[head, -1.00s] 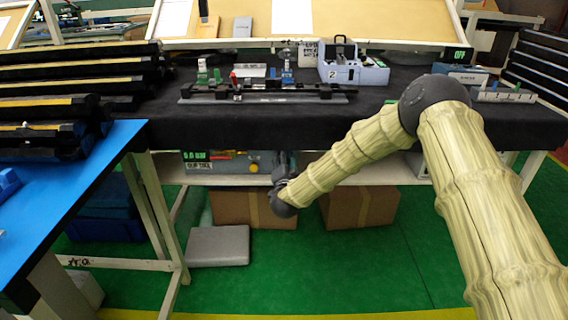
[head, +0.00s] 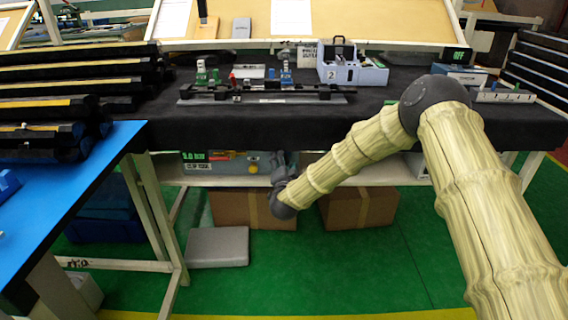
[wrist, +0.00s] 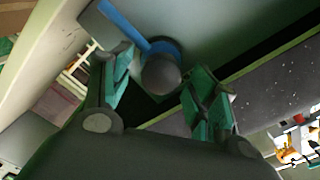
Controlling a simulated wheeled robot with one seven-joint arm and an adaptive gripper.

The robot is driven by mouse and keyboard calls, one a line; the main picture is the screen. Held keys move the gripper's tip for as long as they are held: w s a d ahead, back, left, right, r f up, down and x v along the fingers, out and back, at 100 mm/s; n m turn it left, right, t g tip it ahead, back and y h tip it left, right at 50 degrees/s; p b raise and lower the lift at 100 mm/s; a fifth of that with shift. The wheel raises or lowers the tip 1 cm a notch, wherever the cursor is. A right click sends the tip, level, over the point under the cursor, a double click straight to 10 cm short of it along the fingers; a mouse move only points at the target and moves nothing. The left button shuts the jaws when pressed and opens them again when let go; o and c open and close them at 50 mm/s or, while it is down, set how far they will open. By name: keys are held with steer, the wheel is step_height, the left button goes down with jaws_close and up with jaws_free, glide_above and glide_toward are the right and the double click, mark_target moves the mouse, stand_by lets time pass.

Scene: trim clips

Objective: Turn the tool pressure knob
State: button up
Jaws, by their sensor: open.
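The unit with a green display and a label (head: 222,163) sits on the shelf under the black-covered bench. A yellowish round knob (head: 252,167) shows at its right side in the head view. My gripper (head: 277,160) is just right of it, partly hidden by the shelf edge and my wrist. In the wrist view my gripper (wrist: 164,72) is open, with green-padded fingers apart. A dark grey rounded knob (wrist: 161,76) with a blue collar lies between the fingers, near the tips. I cannot tell whether either finger touches it.
The white shelf edge (head: 235,181) runs just below the unit, and the black bench top (head: 390,115) is above. Cardboard boxes (head: 240,208) stand on the green floor beneath. A blue-topped table (head: 70,185) is at the left.

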steer(key=s, duration=1.1)
steer(key=shift+s, duration=0.3)
steer(key=s+d+f+n+g+y, duration=0.1)
steer(key=s+d+f+n+g, duration=0.25)
steer(key=s+f, duration=0.65)
steer(key=s+d+f+n+g+y, duration=0.1)
steer(key=s+d+f+n+g, duration=0.2)
steer(key=s+f, duration=0.65)
steer(key=s+d+f+n+g, duration=0.1)
steer(key=s+d+f+g, duration=0.25)
steer(key=s+f, duration=0.4)
steer(key=s+d+f+n+g, duration=0.1)
steer(key=s+d+f+g, duration=0.3)
steer(key=s, duration=0.7)
steer(key=s+d+f+n+g+h, duration=0.15)
steer(key=s+d, duration=0.25)
steer(key=s, duration=0.4)
steer(key=s+d+g+h, duration=0.1)
steer(key=s+d+g, duration=0.3)
steer(key=s, duration=0.5)
step_height(320, 180, up, 18)
steer(key=w+t+p, duration=0.1)
steer(key=p, duration=1.7)
steer(key=shift+d, duration=0.25)
